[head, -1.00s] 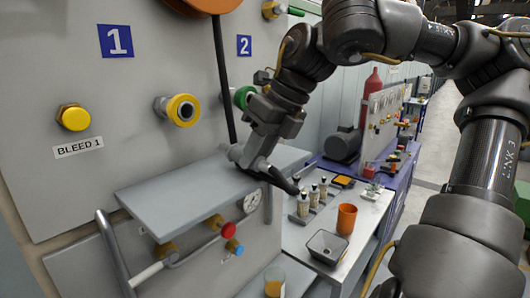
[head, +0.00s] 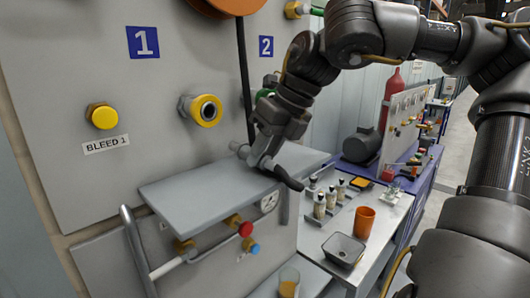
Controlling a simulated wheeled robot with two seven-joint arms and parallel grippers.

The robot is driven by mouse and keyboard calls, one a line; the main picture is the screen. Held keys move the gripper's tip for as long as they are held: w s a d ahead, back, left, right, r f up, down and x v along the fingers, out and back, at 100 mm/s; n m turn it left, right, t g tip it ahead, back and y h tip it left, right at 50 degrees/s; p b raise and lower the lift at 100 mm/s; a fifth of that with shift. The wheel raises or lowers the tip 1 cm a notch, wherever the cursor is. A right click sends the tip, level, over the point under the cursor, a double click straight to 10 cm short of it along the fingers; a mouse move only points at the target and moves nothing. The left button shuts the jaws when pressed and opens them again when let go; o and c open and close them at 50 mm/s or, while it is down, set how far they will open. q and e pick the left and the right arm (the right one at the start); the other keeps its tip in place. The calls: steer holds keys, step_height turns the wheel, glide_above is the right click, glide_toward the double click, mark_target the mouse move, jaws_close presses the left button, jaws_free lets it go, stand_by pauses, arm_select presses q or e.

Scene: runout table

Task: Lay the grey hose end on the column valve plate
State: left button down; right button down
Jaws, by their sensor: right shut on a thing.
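My right gripper (head: 266,160) is shut on the grey hose end (head: 284,177), which has a dark tip pointing down to the right. The fingers hide part of it. The dark hose (head: 245,80) hangs from the reel (head: 215,5) down to the gripper. A flat grey plate (head: 200,200), which looks like the valve plate, juts out from the panel below the number 1 sign. The held end is over its right part in the picture; whether it touches cannot be told. My left gripper is not in view.
The panel carries a yellow button (head: 103,116) and a yellow-ringed port (head: 206,110). To the right, a bench holds small bottles, an orange cup (head: 364,222) and a black tray (head: 344,249).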

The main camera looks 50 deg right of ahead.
steer(key=shift+f+b, duration=0.5)
steer(key=shift+f, duration=0.15)
steer(key=c, duration=1.3)
jaws_free()
steer(key=shift+o, duration=1.3)
steer(key=shift+a, duration=0.15)
steer(key=shift+s+f, duration=0.1)
steer(key=shift+r, duration=0.3)
steer(key=b+v, duration=0.1)
steer(key=v, duration=0.9)
steer(key=shift+r+b, duration=0.25)
steer(key=shift+b, duration=0.1)
